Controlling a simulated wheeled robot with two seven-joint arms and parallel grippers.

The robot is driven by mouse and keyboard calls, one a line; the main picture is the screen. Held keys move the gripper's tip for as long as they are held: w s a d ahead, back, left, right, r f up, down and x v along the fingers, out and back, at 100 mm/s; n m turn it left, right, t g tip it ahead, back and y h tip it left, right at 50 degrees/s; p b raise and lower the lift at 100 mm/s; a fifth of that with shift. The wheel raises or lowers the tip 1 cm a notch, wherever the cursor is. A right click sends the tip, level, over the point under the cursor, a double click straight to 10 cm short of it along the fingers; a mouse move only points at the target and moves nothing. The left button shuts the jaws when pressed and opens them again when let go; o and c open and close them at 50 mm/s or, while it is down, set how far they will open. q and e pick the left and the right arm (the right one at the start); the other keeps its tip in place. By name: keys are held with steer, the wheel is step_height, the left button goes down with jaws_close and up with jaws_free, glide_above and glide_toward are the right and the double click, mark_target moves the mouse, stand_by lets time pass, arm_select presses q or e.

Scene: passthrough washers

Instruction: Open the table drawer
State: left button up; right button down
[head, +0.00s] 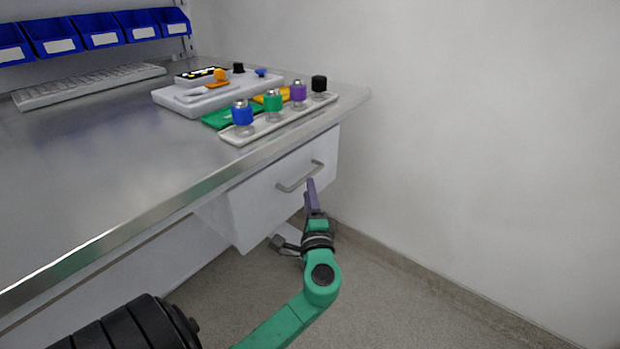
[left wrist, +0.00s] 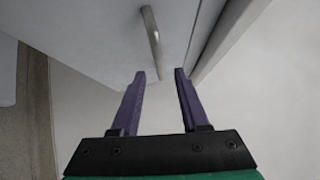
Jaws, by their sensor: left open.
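The white table drawer (head: 270,200) hangs under the metal table top and looks closed. Its grey bar handle (head: 299,177) is on the front face. My left gripper (head: 311,186), with purple fingers, is just below and in front of the handle. In the left wrist view the left gripper (left wrist: 159,73) is open and empty. The handle (left wrist: 151,28) there lies ahead of the fingertips, roughly in line with the gap. The drawer front (left wrist: 100,40) fills the upper left of that view. I cannot tell if the fingers touch anything. My right gripper is not in view.
The steel table (head: 120,170) carries a white tray (head: 240,139) with several coloured-top jars near its edge, a white device (head: 210,97) and a keyboard-like strip (head: 88,85). Blue bins (head: 100,30) stand behind. A wall rises close on the right; the floor below is clear.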

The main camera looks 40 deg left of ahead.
arm_select(q)
steer(key=x, duration=0.6)
steer(key=shift+d+f, duration=0.1)
jaws_close()
steer(key=shift+f, duration=0.1)
stand_by(1.0)
